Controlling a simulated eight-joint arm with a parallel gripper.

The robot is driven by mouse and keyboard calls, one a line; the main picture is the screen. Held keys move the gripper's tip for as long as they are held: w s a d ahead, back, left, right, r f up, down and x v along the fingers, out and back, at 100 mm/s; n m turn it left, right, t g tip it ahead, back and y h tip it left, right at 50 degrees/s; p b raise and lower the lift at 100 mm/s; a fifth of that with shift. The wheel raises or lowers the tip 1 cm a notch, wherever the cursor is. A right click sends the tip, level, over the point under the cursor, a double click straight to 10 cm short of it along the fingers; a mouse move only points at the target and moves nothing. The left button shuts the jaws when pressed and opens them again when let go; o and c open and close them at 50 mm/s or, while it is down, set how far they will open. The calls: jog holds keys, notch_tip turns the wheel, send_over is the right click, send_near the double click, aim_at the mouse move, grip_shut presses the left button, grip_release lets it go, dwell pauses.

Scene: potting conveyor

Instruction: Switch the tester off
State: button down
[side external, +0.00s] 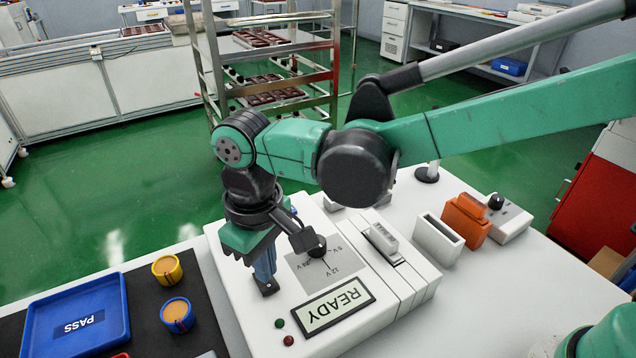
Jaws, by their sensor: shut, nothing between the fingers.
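The tester (408,303) is a white box on the table, its display (333,306) reading READY. Its dial plate (325,270) carries voltage marks, and a black knob (317,248) sits at the plate's edge, partly overlapped by my wrist. A green button or lamp (279,323) and a red one (288,340) are on its near left corner. My gripper (267,288) points down over the tester's left part, left of the dial plate. It is shut and empty, its dark tips at or just above the surface. Whatever lies under the tips is hidden.
A blue PASS tray (78,348) and two round parts, yellow-rimmed (167,269) and blue-rimmed (177,315), lie left on a dark mat. Right of the tester stand a white open holder (437,240), an orange block (466,218) and a small white box with a black knob (505,220).

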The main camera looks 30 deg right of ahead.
aim_at(272, 283)
jog(key=shift+f, duration=1.15)
dwell(0.9)
jog(key=shift+r, duration=3.55)
jog(key=shift+d, duration=0.25)
jog(key=s+d+m+t, duration=0.2)
jog(key=d+m+t, duration=0.1)
jog(key=d, duration=0.8)
jog(key=s+d+m+t, duration=0.2)
jog(key=d+m+t, duration=0.1)
jog(key=d, duration=0.9)
jog(key=shift+d+r+t, duration=0.2)
jog(key=shift+d+t, duration=0.05)
jog(key=shift+t, duration=0.25)
